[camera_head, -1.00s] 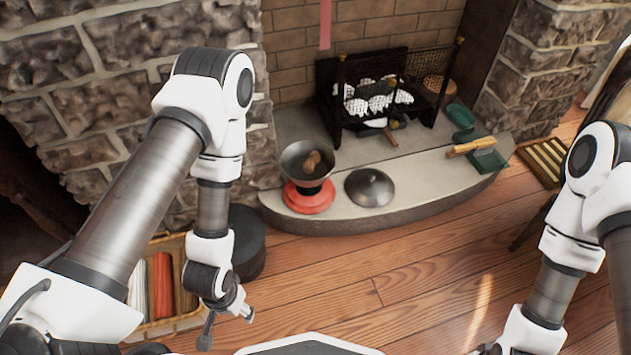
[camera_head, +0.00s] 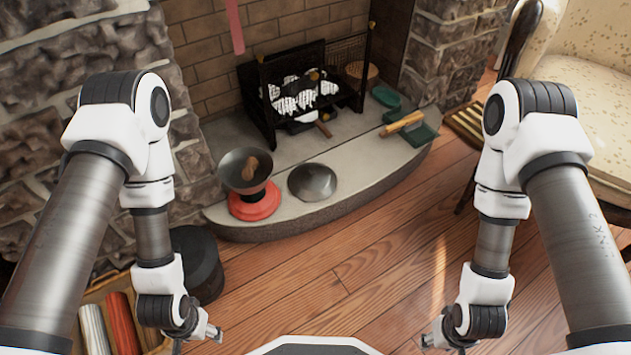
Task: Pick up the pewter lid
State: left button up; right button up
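The pewter lid (camera_head: 312,182) is a round, dark grey, domed disc lying on the pale stone hearth, to the right of a dark bowl on a red base. Its knob is hard to make out. My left gripper (camera_head: 202,338) hangs low at the bottom left, well in front of the lid, with its fingers apart and nothing between them. My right gripper (camera_head: 438,343) hangs low at the bottom right, also far from the lid. Its fingers look apart and empty, though the frame's edge cuts it off partly.
The dark bowl (camera_head: 245,170) holds brown items and stands on a red base (camera_head: 254,203). A fire grate (camera_head: 302,92) is behind. A green dustpan (camera_head: 420,134) lies right. A black round stool (camera_head: 198,262) and an armchair (camera_head: 590,125) flank the clear wooden floor.

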aim_at(310, 181)
jog(key=i+l, duration=0.35)
jog(key=l, duration=0.15)
jog(key=i+l, duration=0.4)
jog(key=l+u, duration=0.15)
jog(key=u, duration=0.25)
jog(key=i+l+u, duration=0.1)
jog(key=u, duration=0.35)
jog(key=l+u, duration=0.2)
jog(key=u, duration=0.2)
jog(key=l+u, duration=0.2)
jog(key=u, duration=0.2)
